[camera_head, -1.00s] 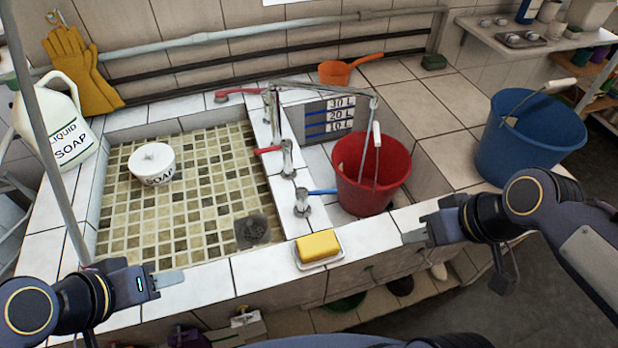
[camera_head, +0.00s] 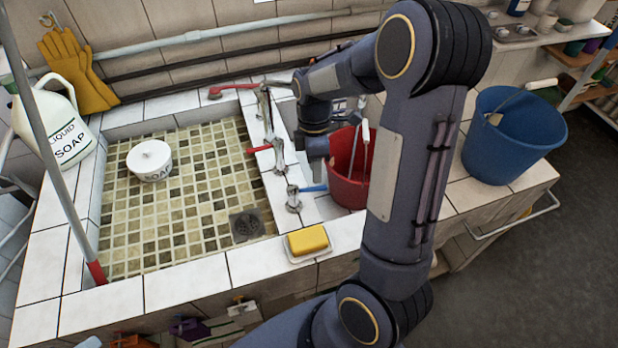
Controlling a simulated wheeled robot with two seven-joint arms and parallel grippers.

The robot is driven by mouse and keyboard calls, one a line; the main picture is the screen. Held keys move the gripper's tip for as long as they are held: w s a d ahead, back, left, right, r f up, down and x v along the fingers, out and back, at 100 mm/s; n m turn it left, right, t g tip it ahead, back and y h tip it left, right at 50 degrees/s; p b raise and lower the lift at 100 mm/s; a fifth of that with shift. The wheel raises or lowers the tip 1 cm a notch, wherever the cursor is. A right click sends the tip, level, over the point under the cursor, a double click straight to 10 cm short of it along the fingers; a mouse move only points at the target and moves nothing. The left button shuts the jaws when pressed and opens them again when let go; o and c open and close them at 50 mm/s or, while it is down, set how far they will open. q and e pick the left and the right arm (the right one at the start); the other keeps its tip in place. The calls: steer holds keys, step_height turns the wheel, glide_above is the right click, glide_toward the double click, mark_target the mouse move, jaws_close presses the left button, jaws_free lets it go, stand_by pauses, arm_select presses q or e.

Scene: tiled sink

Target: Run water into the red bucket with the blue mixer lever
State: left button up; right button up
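The red bucket (camera_head: 343,180) stands upright in the right basin, partly hidden behind my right arm. The blue mixer lever (camera_head: 313,188) sits on its chrome tap body (camera_head: 294,200) on the divider and points right towards the bucket. My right gripper (camera_head: 318,150) hangs above and behind the blue lever, at the bucket's left rim, apart from the lever. Its fingers are too small and foreshortened to tell open from shut. The spout and the level marks are mostly hidden by my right arm. No water shows. My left gripper is out of view.
Red levers (camera_head: 258,149) stand farther back on the divider. Yellow soap (camera_head: 308,239) lies on a dish at the front. A white soap bowl (camera_head: 150,160) sits in the tiled left basin. A blue bucket (camera_head: 512,140) stands at the right.

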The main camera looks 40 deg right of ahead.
mark_target(316, 187)
steer(key=shift+s+a+f, duration=0.1)
steer(key=shift+s+f, duration=0.15)
steer(key=shift+f, duration=0.9)
steer(key=shift+s+a+f, duration=0.1)
steer(key=shift+s+f, duration=0.1)
steer(key=shift+f, duration=0.95)
steer(key=shift+c, duration=0.2)
jaws_close()
